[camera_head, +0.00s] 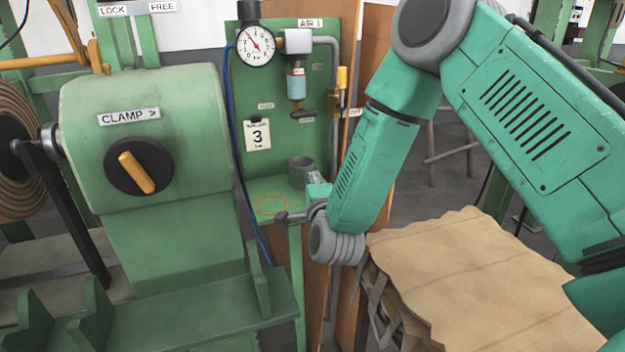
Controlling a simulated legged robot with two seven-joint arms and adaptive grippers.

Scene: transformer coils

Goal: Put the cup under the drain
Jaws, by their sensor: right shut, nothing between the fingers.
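A small dark grey cup (299,172) stands upright at the back of a green shelf (262,187). The air unit's clear bowl (296,84) hangs on the green panel above, with a dark drain fitting (302,114) below it. An orange ring (272,205) is marked on the shelf, left of and nearer than the cup. My right gripper (313,183) is shut and empty, close to the cup's right front side. My wrist partly hides it, and I cannot tell whether it touches the cup. My left gripper is not in view.
The green clamp machine (150,130) with its yellow-handled knob (136,172) fills the left. A blue hose (236,150) runs down beside the shelf. A gauge (257,45) and yellow-handled valve (341,80) are above. A brown paper-covered stack (480,275) lies at lower right.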

